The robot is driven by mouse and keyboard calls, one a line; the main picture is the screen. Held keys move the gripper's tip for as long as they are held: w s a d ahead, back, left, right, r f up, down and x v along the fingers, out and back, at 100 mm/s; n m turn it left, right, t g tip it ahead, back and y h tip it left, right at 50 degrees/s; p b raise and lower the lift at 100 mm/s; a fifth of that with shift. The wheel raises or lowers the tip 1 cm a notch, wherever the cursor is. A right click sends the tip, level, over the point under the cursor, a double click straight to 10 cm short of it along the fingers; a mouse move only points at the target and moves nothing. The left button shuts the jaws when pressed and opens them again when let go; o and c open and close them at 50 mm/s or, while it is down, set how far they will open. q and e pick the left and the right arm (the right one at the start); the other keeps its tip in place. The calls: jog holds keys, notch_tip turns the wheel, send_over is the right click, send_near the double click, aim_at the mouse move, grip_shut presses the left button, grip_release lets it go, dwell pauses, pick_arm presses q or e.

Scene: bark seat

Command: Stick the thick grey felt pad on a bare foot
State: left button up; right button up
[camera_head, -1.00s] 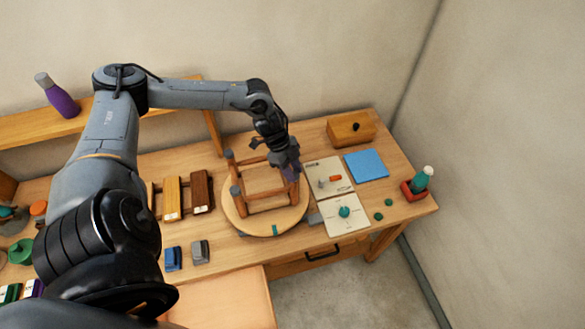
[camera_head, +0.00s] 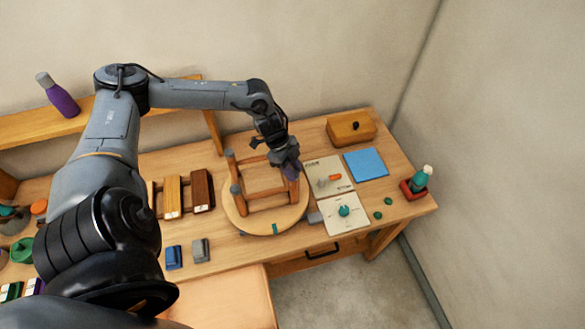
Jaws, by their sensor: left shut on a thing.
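A wooden stool frame (camera_head: 262,203) stands legs-up on a round wooden board (camera_head: 246,225). Two of its legs at the left show dark grey tips (camera_head: 235,189). My left gripper (camera_head: 291,173) points down at the stool's right back leg and is shut. The thick grey felt pad, as far as I can tell, is in its jaws, but the fingers hide it and that foot. I cannot tell whether the pad touches the foot. My right gripper is not in view.
Two pale cards (camera_head: 346,214) with small parts lie right of the board. Beyond are a blue cloth (camera_head: 366,164), a wooden box (camera_head: 350,128) and a teal bottle (camera_head: 422,178) in a red holder. Brushes (camera_head: 172,196) and blue and grey blocks (camera_head: 173,257) lie left of the board.

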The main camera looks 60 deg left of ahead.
pick_arm(q)
jog(key=shift+f, duration=0.25)
dwell(0.6)
jog(key=o, duration=1.4)
jog(key=shift+r, duration=0.1)
notch_tip(320, 180, up, 2)
jog(key=p, duration=0.2)
jog(key=shift+r+p, duration=0.25)
jog(key=shift+p, duration=0.15)
notch_tip(320, 180, up, 4)
jog(key=p, duration=0.4)
jog(key=shift+r, duration=0.15)
